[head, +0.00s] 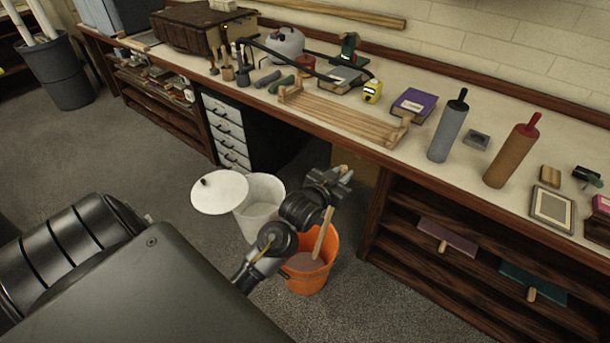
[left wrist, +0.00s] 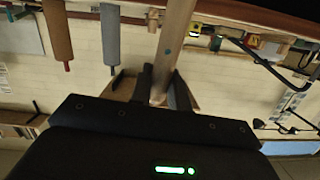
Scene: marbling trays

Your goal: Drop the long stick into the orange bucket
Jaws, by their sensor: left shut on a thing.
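The long stick (head: 324,233) is pale wood and hangs from my left gripper (head: 345,176), slanting down over the orange bucket (head: 306,280). The gripper is shut on the stick near its top. The stick's lower end shows against the brownish inside of the bucket; I cannot tell whether it touches anything there. My left arm hides part of the bucket's left side. In the left wrist view the stick (left wrist: 175,38) runs up and away between the fingers of my left gripper (left wrist: 158,92). My right gripper is not in view.
A white bucket (head: 261,205) with a round white lid (head: 219,191) stands just left of the orange bucket. A long workbench (head: 440,163) runs behind, carrying rollers, a wooden rack (head: 345,121) and books. Shelves (head: 400,228) stand to the right. Grey floor lies open at left.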

